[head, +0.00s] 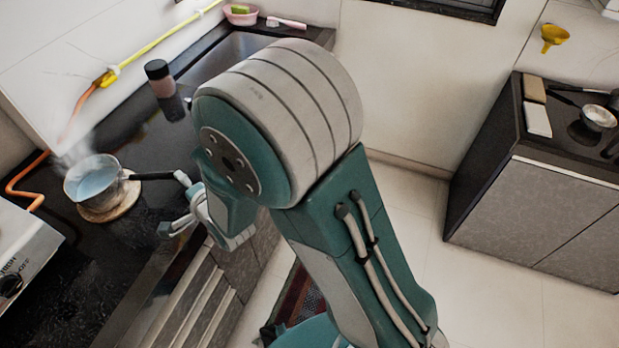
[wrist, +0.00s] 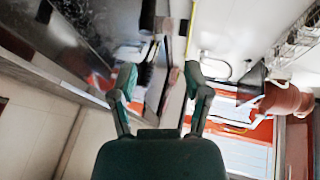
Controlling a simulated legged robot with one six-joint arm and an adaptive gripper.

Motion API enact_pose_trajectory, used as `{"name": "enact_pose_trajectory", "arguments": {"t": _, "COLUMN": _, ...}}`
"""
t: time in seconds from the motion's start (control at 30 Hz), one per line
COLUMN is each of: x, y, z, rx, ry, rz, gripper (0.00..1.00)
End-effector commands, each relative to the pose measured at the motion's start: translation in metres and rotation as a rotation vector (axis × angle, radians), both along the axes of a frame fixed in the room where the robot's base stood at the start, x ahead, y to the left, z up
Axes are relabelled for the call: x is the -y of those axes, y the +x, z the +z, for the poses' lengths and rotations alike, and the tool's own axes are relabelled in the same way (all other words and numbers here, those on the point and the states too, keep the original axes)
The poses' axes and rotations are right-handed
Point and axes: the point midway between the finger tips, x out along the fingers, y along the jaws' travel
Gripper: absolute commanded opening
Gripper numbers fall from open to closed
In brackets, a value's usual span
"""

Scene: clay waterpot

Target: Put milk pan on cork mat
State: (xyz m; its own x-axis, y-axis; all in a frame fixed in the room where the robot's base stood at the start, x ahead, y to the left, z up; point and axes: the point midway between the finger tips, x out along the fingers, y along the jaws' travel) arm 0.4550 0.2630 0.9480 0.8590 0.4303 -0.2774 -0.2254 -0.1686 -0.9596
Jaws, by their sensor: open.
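The milk pan (head: 88,181) is a small grey pot with pale, steaming contents. It appears to rest on the round cork mat (head: 124,203), whose tan edge shows below and to the right of it. Its dark handle (head: 150,176) points right toward my gripper (head: 174,205). My gripper is open, just right of the pan near the handle's end; I cannot tell if it touches the handle. In the wrist view my gripper (wrist: 158,80) has its two fingers apart with nothing clearly held between them. I cannot make out the pan for certain there.
A dark jar (head: 158,76) stands on the black counter (head: 150,130) behind the pan. An orange hose (head: 32,191) runs along the wall toward a white stove (head: 22,250) at left. A sink (head: 225,55) lies farther back. Counter around the mat is mostly clear.

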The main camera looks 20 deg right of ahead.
Motion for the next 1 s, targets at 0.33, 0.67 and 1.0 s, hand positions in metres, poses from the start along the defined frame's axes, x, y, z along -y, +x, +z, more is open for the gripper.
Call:
{"name": "enact_pose_trajectory", "arguments": {"t": 0.33, "x": 0.099, "y": -0.007, "z": 0.08, "rx": -0.06, "ry": -0.518, "rz": 0.072, "gripper": 0.62}}
{"name": "enact_pose_trajectory", "arguments": {"t": 0.67, "x": 0.192, "y": -0.084, "z": 0.133, "rx": -0.179, "ry": -0.961, "rz": 0.272, "gripper": 0.62}}
{"name": "enact_pose_trajectory", "arguments": {"t": 1.0, "x": 0.254, "y": -0.19, "z": 0.158, "rx": -0.313, "ry": -1.259, "rz": 0.542, "gripper": 0.62}}
